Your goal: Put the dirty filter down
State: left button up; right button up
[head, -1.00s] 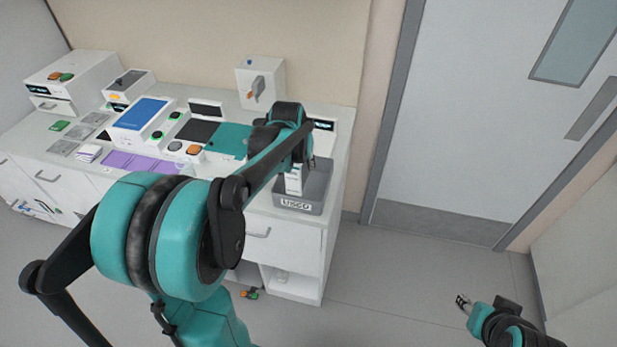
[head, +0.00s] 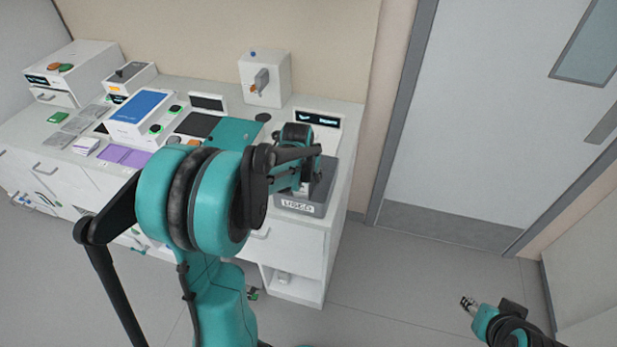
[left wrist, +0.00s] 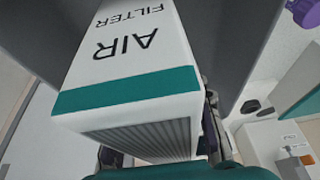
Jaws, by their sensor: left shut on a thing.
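The air filter (left wrist: 130,95), a white box with a teal band, dark AIR FILTER lettering and a pleated end, fills the middle of the left wrist view. In the head view only a sliver of it shows below my left gripper (head: 301,183), which is shut on it. Both are at the grey bin (head: 302,208) labelled USED, at the counter's right end. My arm hides much of the bin's opening, so I cannot tell whether the filter touches its bottom. My right gripper (head: 467,303) is low at the right, apart from the counter; its jaw state is unclear.
A white unit with a dark display (head: 317,118) stands behind the bin. A teal mat (head: 232,132), purple mat (head: 124,156) and blue-topped box (head: 142,108) lie left. Floor right of the counter is clear.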

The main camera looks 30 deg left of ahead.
pick_arm(q)
jog(key=o, duration=0.8)
jog(key=shift+f, duration=0.1)
jog(key=o, duration=0.4)
jog(key=shift+o, duration=0.2)
